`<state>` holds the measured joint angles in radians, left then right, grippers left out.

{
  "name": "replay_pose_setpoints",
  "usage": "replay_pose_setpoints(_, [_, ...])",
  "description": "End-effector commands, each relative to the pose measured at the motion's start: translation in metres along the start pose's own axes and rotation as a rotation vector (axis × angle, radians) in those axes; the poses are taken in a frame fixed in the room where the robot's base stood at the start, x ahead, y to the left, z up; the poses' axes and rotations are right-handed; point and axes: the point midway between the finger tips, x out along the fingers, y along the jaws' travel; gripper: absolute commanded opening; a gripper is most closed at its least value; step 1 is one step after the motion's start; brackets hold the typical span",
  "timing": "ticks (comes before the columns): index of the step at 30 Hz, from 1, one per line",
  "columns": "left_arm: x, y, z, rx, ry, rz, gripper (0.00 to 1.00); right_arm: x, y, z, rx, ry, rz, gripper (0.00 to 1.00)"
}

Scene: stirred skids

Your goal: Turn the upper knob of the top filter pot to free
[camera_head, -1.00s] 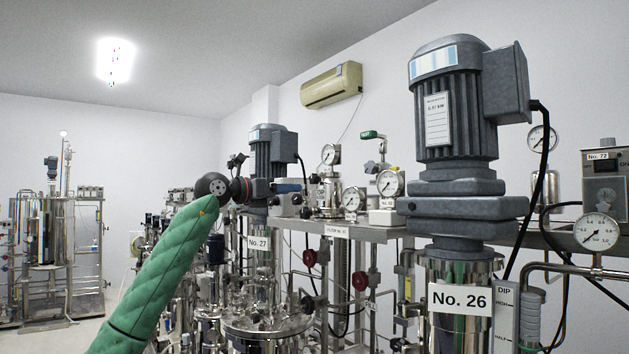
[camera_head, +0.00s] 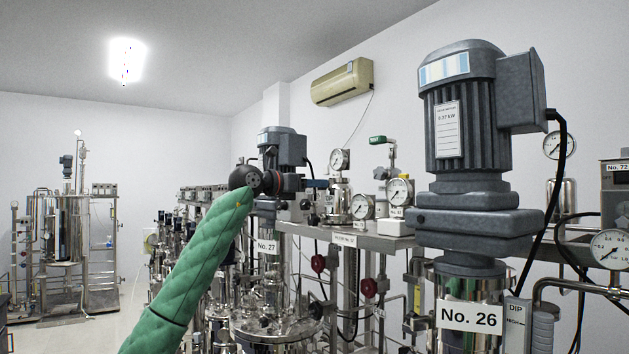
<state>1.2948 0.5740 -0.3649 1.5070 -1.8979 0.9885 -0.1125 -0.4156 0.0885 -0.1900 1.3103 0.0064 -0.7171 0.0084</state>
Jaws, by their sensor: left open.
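The filter pot (camera_head: 340,203) is a small steel pot on the grey shelf, with a round gauge (camera_head: 340,159) above it. A small label plate (camera_head: 343,239) is on the shelf edge below. I cannot clearly pick out its upper knob; my gripper overlaps the pot's left side. My left gripper (camera_head: 318,191) is open at the end of my green-sleeved arm, past a black wrist and red ring. It points right at the pot; whether it touches anything is too small to tell. My right gripper is out of view.
The grey motor of No. 26 (camera_head: 465,120) stands large at right. The No. 27 motor (camera_head: 283,147) is behind my wrist. More gauges (camera_head: 399,191) and a green-handled valve (camera_head: 378,140) stand right of the pot. Red knobs (camera_head: 369,287) are below the shelf.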

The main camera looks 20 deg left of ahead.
Motion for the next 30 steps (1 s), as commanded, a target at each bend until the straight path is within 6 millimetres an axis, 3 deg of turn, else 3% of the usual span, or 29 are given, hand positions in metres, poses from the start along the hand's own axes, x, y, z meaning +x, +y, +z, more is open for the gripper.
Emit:
replay_pose_setpoints(14, [0.0094,0.0,-0.0007,0.0,0.0,0.0,0.51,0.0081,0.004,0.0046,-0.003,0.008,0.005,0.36])
replay_pose_setpoints(21, [0.0093,0.0,-0.0006,0.0,0.0,0.0,0.07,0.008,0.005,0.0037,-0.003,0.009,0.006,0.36])
replay_pose_setpoints(30, [0.009,0.0004,-0.0009,-0.023,-0.001,0.001,0.06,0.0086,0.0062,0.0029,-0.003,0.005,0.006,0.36])
